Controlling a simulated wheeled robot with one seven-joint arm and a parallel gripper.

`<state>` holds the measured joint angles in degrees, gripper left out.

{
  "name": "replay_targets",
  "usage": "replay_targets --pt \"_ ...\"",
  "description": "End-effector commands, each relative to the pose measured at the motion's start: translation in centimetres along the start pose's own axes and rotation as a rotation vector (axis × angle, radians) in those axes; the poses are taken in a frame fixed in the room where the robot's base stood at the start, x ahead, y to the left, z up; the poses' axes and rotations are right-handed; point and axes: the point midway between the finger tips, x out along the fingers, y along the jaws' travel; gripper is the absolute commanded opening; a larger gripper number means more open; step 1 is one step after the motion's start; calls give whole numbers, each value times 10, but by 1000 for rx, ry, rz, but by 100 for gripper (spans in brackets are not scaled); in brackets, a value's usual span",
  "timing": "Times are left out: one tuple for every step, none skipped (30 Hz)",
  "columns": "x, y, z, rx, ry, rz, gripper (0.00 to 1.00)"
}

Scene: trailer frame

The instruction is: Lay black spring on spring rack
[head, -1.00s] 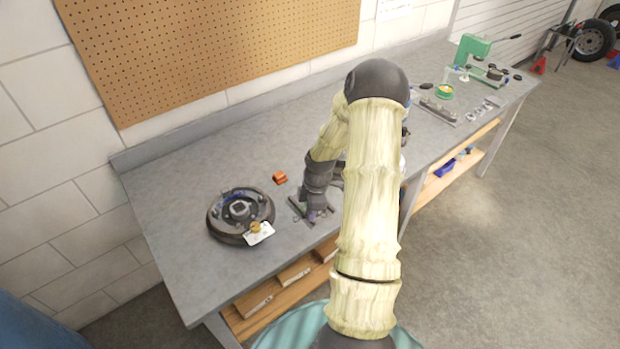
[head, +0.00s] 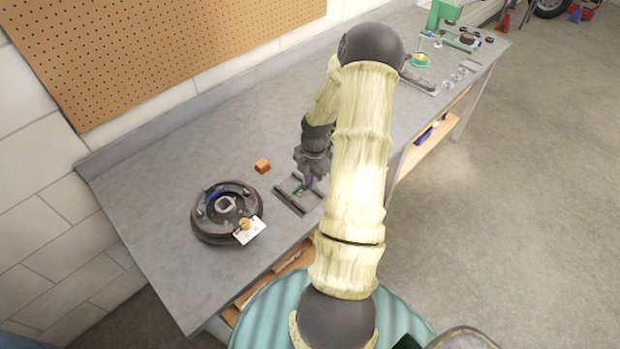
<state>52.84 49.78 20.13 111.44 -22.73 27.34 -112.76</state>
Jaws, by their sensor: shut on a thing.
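My gripper (head: 309,183) points down at the right part of the spring rack, close above it or touching it. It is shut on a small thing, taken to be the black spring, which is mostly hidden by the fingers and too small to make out. The spring rack (head: 290,201) is a small dark frame with parallel bars, lying flat on the grey bench right of the brake drum. A thin green piece (head: 298,190) shows at the rack near the fingers. My arm hides the area right of the rack.
A round brake drum assembly (head: 217,212) with a white tag (head: 250,231) sits left of the rack. An orange block (head: 262,166) lies behind the rack. A green press (head: 443,14) and small parts stand at the bench's far end. The bench's back left is clear.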

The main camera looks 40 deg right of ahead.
Motion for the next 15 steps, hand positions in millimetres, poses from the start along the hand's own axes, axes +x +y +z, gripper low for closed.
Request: replay_targets --pt "4 0 0 0 0 0 0" --pt "6 0 0 0 0 0 0" --pt "8 0 1 0 0 0 0" --pt "11 0 1 0 0 0 0" --pt "13 0 2 1 0 0 0" --pt "17 0 2 1 0 0 0" --pt "20 0 3 2 0 0 0" --pt "23 0 4 2 0 1 0" --pt "27 -1 4 3 0 1 0" --pt "30 -1 5 3 0 1 0" --pt "33 -1 5 3 -1 1 0" --pt "36 -1 6 3 -1 1 0" --pt "39 -1 6 3 -1 1 0" --pt "41 -1 6 3 -1 1 0" --pt "42 -1 6 3 0 1 0"
